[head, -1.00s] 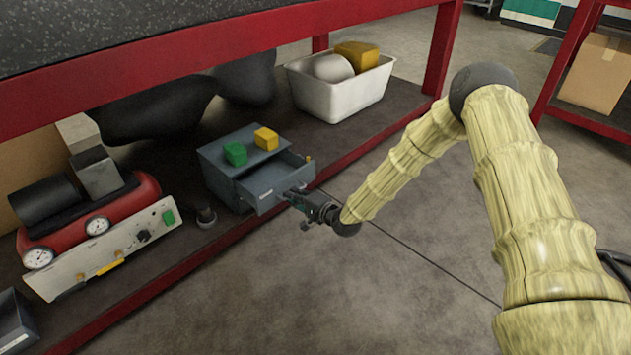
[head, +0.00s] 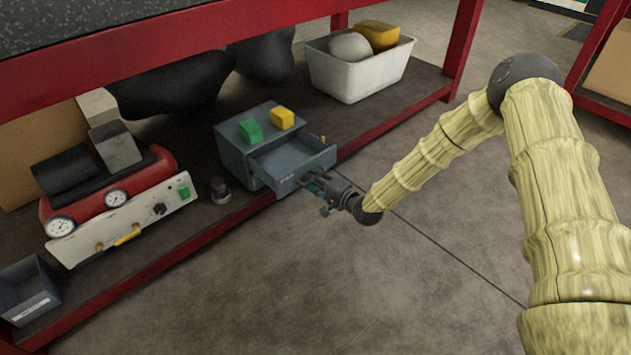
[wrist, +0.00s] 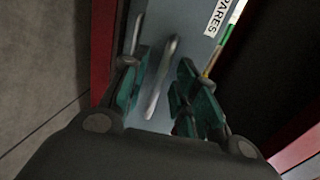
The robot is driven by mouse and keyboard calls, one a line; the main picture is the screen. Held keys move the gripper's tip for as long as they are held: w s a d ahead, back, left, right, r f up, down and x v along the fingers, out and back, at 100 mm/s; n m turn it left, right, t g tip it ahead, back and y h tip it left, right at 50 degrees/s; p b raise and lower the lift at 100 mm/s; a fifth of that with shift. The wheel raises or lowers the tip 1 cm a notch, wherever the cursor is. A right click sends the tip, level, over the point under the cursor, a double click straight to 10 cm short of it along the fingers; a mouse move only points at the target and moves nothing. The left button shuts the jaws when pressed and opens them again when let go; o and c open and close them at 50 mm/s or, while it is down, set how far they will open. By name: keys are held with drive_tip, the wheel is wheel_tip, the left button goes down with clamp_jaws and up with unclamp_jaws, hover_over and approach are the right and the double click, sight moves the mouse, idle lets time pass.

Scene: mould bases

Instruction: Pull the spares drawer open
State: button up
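The spares drawer (head: 296,170) is a grey drawer standing well out of its small grey cabinet (head: 232,150) on the low shelf. Its inside shows from above and looks mostly empty. Its front, with a "SPARES" label (wrist: 221,14), fills the upper middle of the wrist view. The metal bar handle (wrist: 163,75) runs between the fingers there. My gripper (head: 316,185) is just in front of the drawer front. In the wrist view its green-padded fingers (wrist: 160,88) are parted, one on each side of the handle, with a gap visible beside it.
A green block (head: 250,131) and a yellow block (head: 282,118) sit on the cabinet top. A white bin (head: 360,78) stands behind it. A red compressor-like unit (head: 115,205) is to the left. The red shelf edge (head: 170,245) runs below; the floor in front is clear.

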drive_tip(key=shift+d, duration=0.1)
drive_tip(key=v, duration=1.2)
drive_tip(key=shift+f, duration=0.1)
drive_tip(key=s+f+n+g+h+p, duration=0.1)
drive_tip(key=s+f+n+g+h, duration=0.15)
drive_tip(key=s+f, duration=0.6)
drive_tip(key=s+f+n+g+h+p, duration=0.15)
drive_tip(key=s+f+g, duration=0.3)
drive_tip(key=s, duration=0.75)
drive_tip(key=s+d+f+n+g+h+p, duration=0.1)
drive_tip(key=s+d+n+g+h, duration=0.3)
drive_tip(key=s, duration=0.8)
drive_tip(key=s+d+n+g+h+p, duration=0.15)
drive_tip(key=s+d, duration=0.45)
drive_tip(key=s, duration=0.6)
wheel_tip(320, 180, up, 38)
drive_tip(key=p, duration=3.7)
drive_tip(key=shift+w, duration=0.25)
